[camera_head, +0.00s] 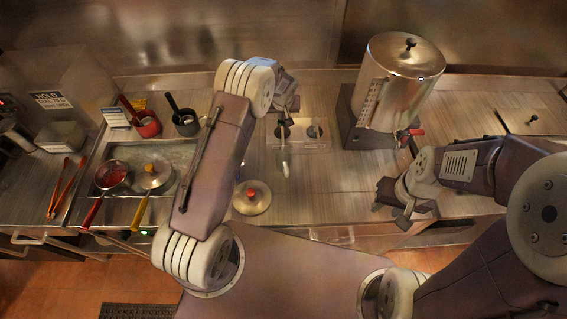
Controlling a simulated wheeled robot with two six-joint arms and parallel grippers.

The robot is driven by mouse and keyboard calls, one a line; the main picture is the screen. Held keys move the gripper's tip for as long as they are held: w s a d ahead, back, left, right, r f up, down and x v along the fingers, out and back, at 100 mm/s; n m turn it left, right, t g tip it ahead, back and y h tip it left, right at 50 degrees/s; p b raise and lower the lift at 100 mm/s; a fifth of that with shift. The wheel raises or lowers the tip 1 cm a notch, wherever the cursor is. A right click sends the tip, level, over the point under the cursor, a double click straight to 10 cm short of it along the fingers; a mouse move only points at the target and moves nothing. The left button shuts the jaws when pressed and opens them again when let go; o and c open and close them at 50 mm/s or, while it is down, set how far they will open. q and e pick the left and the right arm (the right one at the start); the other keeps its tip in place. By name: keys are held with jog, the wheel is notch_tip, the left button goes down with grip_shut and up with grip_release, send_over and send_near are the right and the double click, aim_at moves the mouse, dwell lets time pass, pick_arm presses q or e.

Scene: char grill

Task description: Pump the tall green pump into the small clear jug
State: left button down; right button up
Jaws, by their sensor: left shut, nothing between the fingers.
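My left gripper (290,106) is over the back middle of the counter, pointing down, shut with nothing in it. Right below it is a low fixture (313,146) with dark round tops and a pale spout (285,161) reaching toward the front. I cannot make out a green pump; the gripper covers part of this spot. I cannot make out the small clear jug either. My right gripper (392,208) is low over the counter at the right, in front of the steel urn and apart from the fixture. Its finger opening is unclear.
A large steel urn (405,75) with a red-handled tap stands at the back right. A round lid (251,198) lies at the front middle. The counter between lid and urn is clear.

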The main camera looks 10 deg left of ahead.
aim_at(282, 122)
pick_arm(q)
jog(key=shift+s+f+b, duration=0.15)
jog(key=shift+f+b, duration=1.5)
jog(key=shift+f, duration=0.1)
jog(key=shift+r, duration=0.15)
jog(key=shift+r+p, duration=1.1)
jog(key=shift+r, duration=0.75)
jog(key=shift+f, duration=0.15)
